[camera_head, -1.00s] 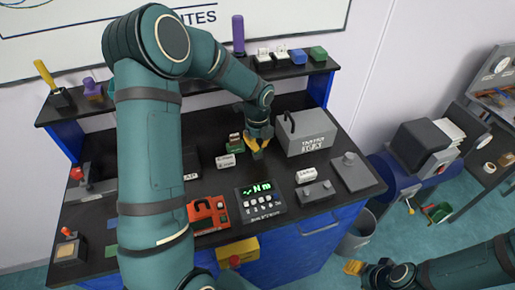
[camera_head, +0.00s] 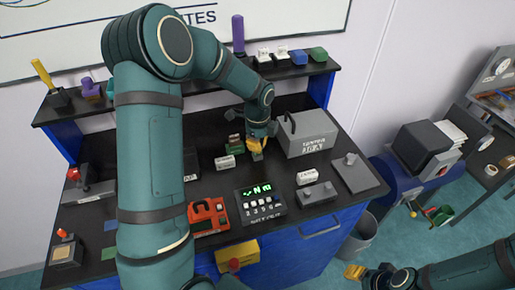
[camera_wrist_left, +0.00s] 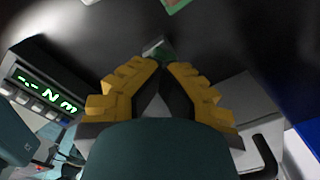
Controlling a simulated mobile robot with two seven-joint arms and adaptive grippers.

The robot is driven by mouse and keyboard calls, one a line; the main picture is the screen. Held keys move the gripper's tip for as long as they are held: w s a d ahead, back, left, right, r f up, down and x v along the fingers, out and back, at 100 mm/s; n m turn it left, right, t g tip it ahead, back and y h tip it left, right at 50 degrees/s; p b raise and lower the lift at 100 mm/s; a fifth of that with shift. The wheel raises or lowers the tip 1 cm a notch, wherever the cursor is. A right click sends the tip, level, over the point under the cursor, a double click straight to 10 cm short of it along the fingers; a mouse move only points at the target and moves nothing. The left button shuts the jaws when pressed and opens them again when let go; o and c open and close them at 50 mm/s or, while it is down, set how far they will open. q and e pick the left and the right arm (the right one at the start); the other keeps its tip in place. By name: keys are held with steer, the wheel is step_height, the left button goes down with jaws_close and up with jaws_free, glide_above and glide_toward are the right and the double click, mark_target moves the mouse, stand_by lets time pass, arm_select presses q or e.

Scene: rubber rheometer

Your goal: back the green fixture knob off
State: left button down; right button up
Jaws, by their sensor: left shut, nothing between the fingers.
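My left gripper (camera_head: 256,148) points down over the middle of the bench, beside the grey box. In the left wrist view its yellow fingers (camera_wrist_left: 163,62) meet at the tips, shut with nothing between them. In the head view a bit of the grey fixture (camera_head: 257,157) shows under the fingers. My right gripper (camera_head: 355,271) is at the lower right, away from the bench; its opening is unclear.
The grey box with a handle (camera_head: 307,134) stands close to the right of my left gripper. A torque display (camera_head: 261,203) lies in front, and a small green block (camera_head: 234,141) is to the left. A red device (camera_head: 208,216) and a flat grey plate (camera_head: 358,174) are also on the bench.

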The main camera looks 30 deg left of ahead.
arm_select(q)
steer(key=shift+f, duration=0.15)
steer(key=n+b, duration=0.1)
steer(key=n, duration=0.2)
steer(key=shift+n, duration=0.7)
steer(key=n+b, duration=0.1)
steer(key=n, duration=0.3)
steer(key=shift+n, duration=0.3)
steer(key=c, duration=1.7)
jaws_free()
steer(key=o, duration=1)
steer(key=shift+c, duration=0.2)
steer(key=shift+w, duration=0.15)
